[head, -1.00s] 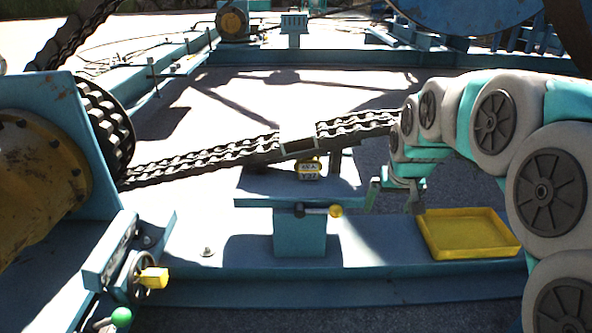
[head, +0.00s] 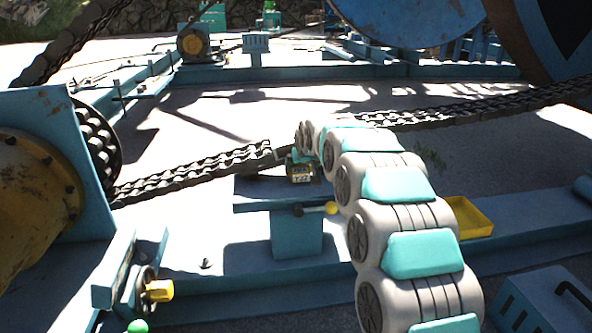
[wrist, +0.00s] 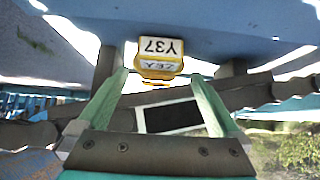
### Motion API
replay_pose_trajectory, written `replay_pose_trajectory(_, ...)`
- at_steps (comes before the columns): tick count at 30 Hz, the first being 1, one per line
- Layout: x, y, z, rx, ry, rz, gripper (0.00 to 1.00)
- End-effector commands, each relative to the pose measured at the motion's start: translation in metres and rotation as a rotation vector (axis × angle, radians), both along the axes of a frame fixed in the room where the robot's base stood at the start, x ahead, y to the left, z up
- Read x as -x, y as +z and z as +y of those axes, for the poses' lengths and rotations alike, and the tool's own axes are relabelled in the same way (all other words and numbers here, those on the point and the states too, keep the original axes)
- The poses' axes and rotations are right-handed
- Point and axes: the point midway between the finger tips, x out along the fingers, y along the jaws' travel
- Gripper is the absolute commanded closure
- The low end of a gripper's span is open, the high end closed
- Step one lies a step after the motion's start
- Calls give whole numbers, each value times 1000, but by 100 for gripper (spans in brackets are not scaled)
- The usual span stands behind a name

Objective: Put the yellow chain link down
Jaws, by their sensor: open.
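The two teal fingers are spread apart, with no grip on the link visible. My arm hides part of the stand and most of the gripper in the head view.
A yellow tray (head: 480,232) sits right of my arm, partly hidden. A yellow-ended handle (head: 331,208) sticks out of the stand's front.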

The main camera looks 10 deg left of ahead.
Motion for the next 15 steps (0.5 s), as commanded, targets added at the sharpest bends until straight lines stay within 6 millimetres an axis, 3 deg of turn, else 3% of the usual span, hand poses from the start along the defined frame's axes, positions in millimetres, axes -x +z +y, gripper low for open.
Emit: replay_pose_trajectory(15, -30, -38, 8, 1, 0, 2, 0)
